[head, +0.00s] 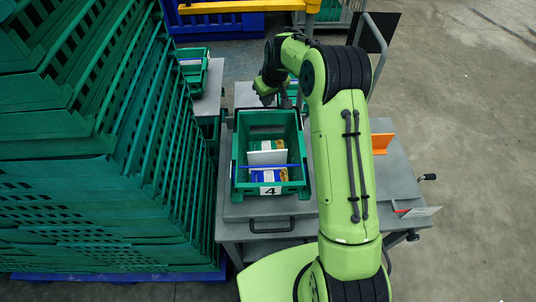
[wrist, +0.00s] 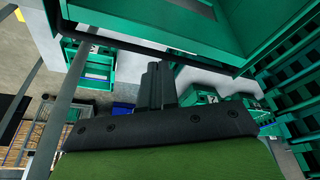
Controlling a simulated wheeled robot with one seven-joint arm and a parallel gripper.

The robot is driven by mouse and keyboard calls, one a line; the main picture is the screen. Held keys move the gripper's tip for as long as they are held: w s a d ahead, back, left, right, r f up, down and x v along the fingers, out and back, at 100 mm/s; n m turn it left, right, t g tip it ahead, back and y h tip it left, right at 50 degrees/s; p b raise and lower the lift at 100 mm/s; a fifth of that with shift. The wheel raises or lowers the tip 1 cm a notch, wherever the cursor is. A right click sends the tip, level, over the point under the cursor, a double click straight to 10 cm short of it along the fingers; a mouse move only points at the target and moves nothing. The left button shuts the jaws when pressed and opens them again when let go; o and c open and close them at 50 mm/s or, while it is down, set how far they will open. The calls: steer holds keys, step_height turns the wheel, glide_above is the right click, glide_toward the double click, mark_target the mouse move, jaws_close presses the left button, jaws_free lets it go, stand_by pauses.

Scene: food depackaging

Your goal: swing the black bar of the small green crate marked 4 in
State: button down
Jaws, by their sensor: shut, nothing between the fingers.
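The small green crate (head: 236,170) marked 4 stands upright on the grey table in the head view, with its number label (head: 270,190) on the near side. A thin black bar (head: 250,109) runs along its far rim. Inside are a white panel and blue and yellow packs. My gripper (head: 267,99) is just beyond the far rim, close to the bar; I cannot tell whether it touches. In the wrist view my gripper's dark fingers (wrist: 155,85) are together and empty. A green crate wall (wrist: 190,22) fills the top of that view.
A tall stack of green crates (head: 110,150) rises close on the left. Another small green crate (head: 192,65) stands behind. An orange bracket (head: 382,142) is on the table to the right. Open floor (head: 470,130) lies beyond the table on the right.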

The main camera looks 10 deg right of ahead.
steer(key=shift+s+a+r, duration=0.15)
steer(key=shift+s+r, duration=0.35)
steer(key=shift+s, duration=0.05)
steer(key=shift+s+r, duration=0.1)
steer(key=shift+s+a+r, duration=0.1)
steer(key=shift+s+r, duration=0.15)
steer(key=shift+s, duration=0.35)
stand_by(0.3)
steer(key=shift+s+a+r+b, duration=0.15)
steer(key=shift+s+b, duration=0.25)
steer(key=shift+s, duration=0.05)
